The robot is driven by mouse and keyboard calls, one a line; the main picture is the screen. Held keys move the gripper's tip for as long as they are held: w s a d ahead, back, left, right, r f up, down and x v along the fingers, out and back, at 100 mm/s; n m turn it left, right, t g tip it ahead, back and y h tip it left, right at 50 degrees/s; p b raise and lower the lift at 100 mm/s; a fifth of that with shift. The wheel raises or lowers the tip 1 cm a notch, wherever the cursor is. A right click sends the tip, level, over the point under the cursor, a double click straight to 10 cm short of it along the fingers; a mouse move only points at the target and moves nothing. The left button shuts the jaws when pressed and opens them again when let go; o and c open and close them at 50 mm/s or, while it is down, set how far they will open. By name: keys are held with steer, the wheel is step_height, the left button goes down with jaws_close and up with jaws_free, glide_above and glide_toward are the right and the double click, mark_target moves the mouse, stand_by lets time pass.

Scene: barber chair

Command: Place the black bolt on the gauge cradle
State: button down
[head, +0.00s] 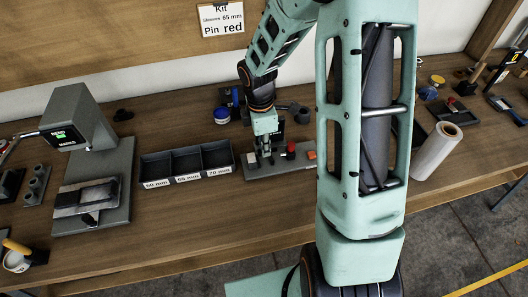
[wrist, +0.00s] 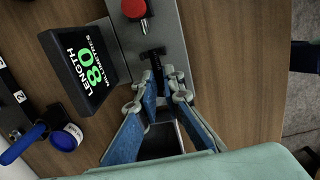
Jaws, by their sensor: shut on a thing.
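The black bolt (wrist: 153,54) shows in the wrist view between my fingertips, its wider end pointing away from my gripper (wrist: 159,76). My gripper is shut on it. The length gauge has a grey base plate (wrist: 182,42), a red knob (wrist: 134,8) and a dark display (wrist: 78,70) reading 80 millimetres. The bolt is over the plate; I cannot tell whether it touches the cradle, which I cannot make out clearly. In the head view, my gripper (head: 264,158) is low over the left part of the gauge base (head: 285,170); the bolt cannot be made out there.
A three-compartment bin (head: 187,162) labelled 60, 65 and 70 mm stands left of the gauge. A grey press-like device (head: 81,115) is farther left. A blue-lidded jar (head: 222,116) stands behind. A white roll (head: 437,150) is to the right.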

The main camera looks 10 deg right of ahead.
steer(key=shift+w+f, duration=0.25)
steer(key=shift+f, duration=0.05)
steer(key=shift+w+f, duration=0.1)
steer(key=shift+f, duration=1.65)
steer(key=c, duration=2.1)
jaws_free()
steer(key=r, duration=0.8)
steer(key=a+r+p, duration=0.1)
steer(key=r, duration=0.3)
steer(key=shift+r, duration=0.15)
steer(key=shift+d, duration=0.1)
